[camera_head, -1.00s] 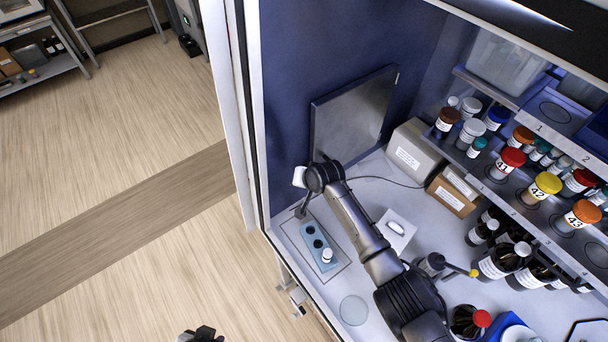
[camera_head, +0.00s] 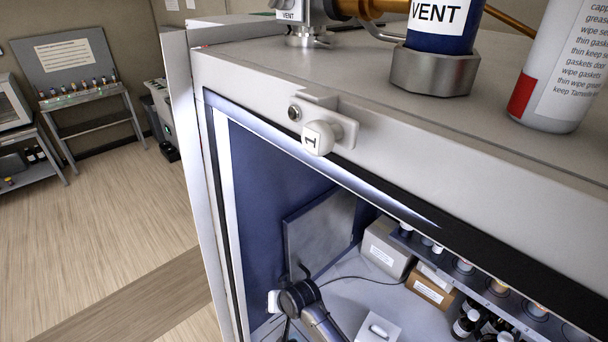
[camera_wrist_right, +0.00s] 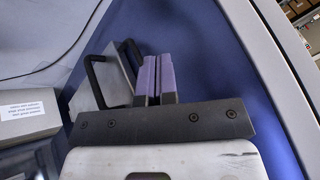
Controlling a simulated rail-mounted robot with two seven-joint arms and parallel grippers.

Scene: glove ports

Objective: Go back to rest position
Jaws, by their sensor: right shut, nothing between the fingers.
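My right arm reaches into the open cabinet. Its dark wrist joint shows low in the head view, in front of the grey metal panel (camera_head: 318,232) on the blue inner wall. My right gripper (camera_wrist_right: 155,62) shows in the right wrist view with its two purple-padded fingers together and nothing between them. Behind the fingers are the grey panel and black handles (camera_wrist_right: 128,62). In the head view the gripper's fingers are too small and cut off to read. My left gripper is not in view.
The cabinet's white front edge (camera_head: 400,150) crosses the head view above the opening. A white box (camera_head: 386,248) and a brown carton (camera_head: 431,288) stand inside beside a shelf (camera_head: 480,277) of bottles. Open floor (camera_head: 110,225) lies to the left, with benches at the back.

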